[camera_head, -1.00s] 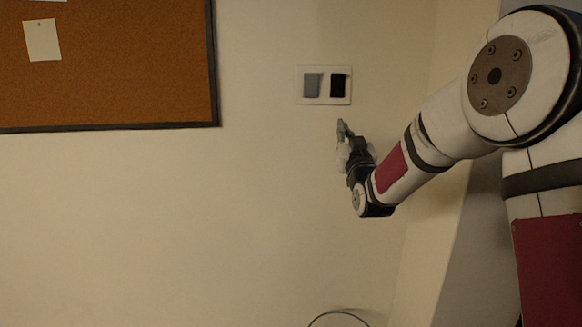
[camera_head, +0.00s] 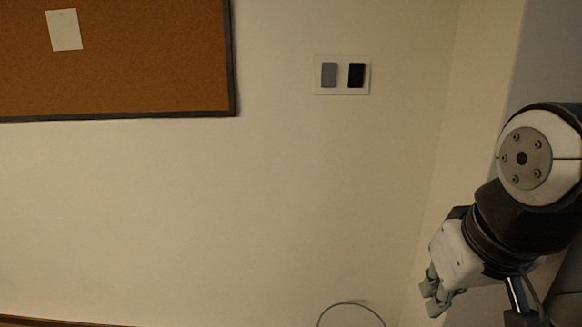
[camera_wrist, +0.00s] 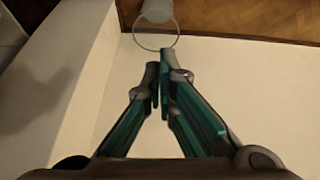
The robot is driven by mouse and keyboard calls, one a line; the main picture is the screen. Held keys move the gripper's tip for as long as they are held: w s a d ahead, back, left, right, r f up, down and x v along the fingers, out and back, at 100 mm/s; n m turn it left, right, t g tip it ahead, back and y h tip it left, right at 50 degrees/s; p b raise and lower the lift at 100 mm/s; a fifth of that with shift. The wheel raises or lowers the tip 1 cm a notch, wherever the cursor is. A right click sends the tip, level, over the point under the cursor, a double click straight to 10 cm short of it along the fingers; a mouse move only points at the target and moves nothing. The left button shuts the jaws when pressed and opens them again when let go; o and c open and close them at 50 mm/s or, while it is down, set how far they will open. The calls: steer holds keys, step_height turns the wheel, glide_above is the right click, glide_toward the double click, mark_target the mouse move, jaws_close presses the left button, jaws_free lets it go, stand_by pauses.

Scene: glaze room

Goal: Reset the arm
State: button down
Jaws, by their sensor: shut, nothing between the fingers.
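My gripper (camera_head: 432,292) is at the lower right of the head view, in front of the wall and apart from it, with my arm folded back at the right edge. In the wrist view the two teal-padded fingers (camera_wrist: 160,88) come together at their tips with nothing between them. A white switch plate (camera_head: 342,88) with a grey rocker (camera_head: 329,75) and a black rocker (camera_head: 356,75) is on the wall, well above and left of my gripper.
A cork board (camera_head: 130,60) with a pinned paper (camera_head: 64,30) hangs at the upper left. A round wire-like rim (camera_head: 350,304) shows at the bottom; in the wrist view it belongs to a pale container (camera_wrist: 157,12) by the wooden floor (camera_wrist: 255,18). The wall's middle is clear.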

steer(key=s+f+g, duration=0.3)
steer(key=s+g, duration=0.1)
steer(key=s, duration=1.3)
step_height(320, 180, up, 28)
steer(key=t+p, duration=0.3)
steer(key=p, duration=2.3)
steer(key=shift+w+d+f, duration=0.25)
steer(key=shift+w, duration=0.15)
steer(key=shift+a, duration=0.1)
